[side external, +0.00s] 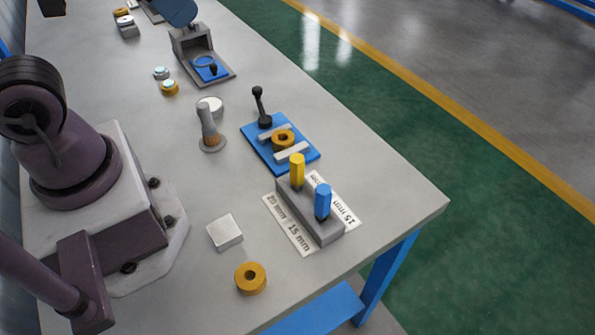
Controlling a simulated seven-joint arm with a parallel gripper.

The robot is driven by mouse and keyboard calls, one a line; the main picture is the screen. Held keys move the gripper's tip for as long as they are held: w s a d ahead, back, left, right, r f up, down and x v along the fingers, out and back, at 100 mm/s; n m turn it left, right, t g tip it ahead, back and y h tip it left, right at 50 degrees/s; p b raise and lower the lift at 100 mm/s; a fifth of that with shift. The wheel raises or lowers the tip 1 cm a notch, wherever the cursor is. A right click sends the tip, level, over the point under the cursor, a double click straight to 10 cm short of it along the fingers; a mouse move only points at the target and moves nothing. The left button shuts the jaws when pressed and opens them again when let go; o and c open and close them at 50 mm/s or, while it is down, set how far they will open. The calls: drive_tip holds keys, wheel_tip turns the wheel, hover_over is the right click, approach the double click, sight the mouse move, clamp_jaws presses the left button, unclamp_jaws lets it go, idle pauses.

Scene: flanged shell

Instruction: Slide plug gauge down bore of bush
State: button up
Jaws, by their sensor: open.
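Two plug gauges stand upright in a grey block (310,222): one with a yellow handle (297,170) and one with a blue handle (322,201). Their lower ends are hidden in the block. A brass-coloured bush (283,139) sits between two light bars on a blue fixture plate (262,150) behind the block. Its bore faces up and looks empty. A second brass-coloured ring (250,278) lies loose near the front of the bench. My gripper is not in view; only parts of my arm show at left.
White labels (289,224) reading 20 mm and 15 mm lie beside the block. A black-knobbed lever (260,105) rises at the fixture. A brush (208,130), a pale square block (225,232) and a grey-blue device (200,58) stand on the bench. Bare bench (380,205) lies right.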

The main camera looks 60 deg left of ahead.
drive_tip(key=shift+o, duration=0.6)
drive_tip(key=shift+f, duration=0.1)
